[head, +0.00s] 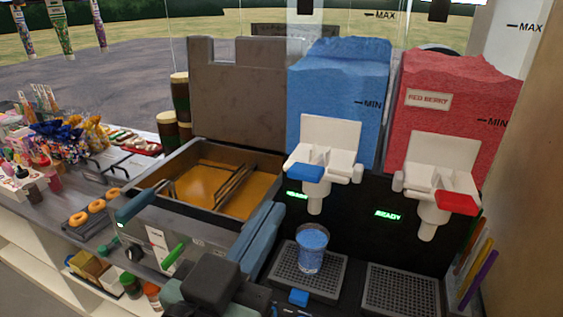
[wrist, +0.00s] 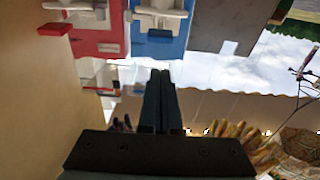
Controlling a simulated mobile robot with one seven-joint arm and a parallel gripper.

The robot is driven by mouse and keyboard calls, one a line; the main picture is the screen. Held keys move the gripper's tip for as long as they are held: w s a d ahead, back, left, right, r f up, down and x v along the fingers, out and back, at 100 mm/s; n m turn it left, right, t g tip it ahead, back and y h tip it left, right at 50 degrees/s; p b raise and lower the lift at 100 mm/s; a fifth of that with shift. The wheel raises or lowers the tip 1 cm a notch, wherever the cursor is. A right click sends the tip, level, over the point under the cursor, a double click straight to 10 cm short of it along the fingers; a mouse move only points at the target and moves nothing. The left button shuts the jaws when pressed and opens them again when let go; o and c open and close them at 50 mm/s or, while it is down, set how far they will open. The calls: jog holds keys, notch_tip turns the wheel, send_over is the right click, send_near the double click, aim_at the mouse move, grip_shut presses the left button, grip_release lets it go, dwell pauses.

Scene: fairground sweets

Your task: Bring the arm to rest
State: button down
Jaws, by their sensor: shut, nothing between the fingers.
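My gripper (wrist: 159,75) shows in the wrist view with its two dark fingers together and nothing between them. It points up the picture, toward the blue slush tank (wrist: 158,45), and no contact with anything is visible. In the head view, dark parts of my arm show at the bottom centre; the fingertips cannot be made out there. A clear cup (head: 312,250) with blue slush stands upright on the left drip tray (head: 285,282), under the blue dispenser, apart from my arm.
The blue tank (head: 335,85) and red tank (head: 450,100) stand at the right, a wall beyond them. A fryer (head: 160,195) with brown oil has its grey lid (head: 235,95) raised. Doughnuts (head: 95,206) and crowded sweets lie at the left. The right drip tray (head: 400,290) is empty.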

jog(key=s+d+r+n+t+y, duration=0.1)
jog(key=r+t, duration=0.4)
jog(key=r, duration=0.7)
jog(key=s+d+r+n+t+y, duration=0.2)
jog(key=r+t+y, duration=0.2)
jog(key=r, duration=0.9)
jog(key=shift+s+n+t+y, duration=0.3)
jog(key=shift+s+t, duration=0.05)
jog(key=shift+t, duration=0.15)
jog(key=shift+d+f, duration=0.1)
jog(key=shift+f, duration=0.1)
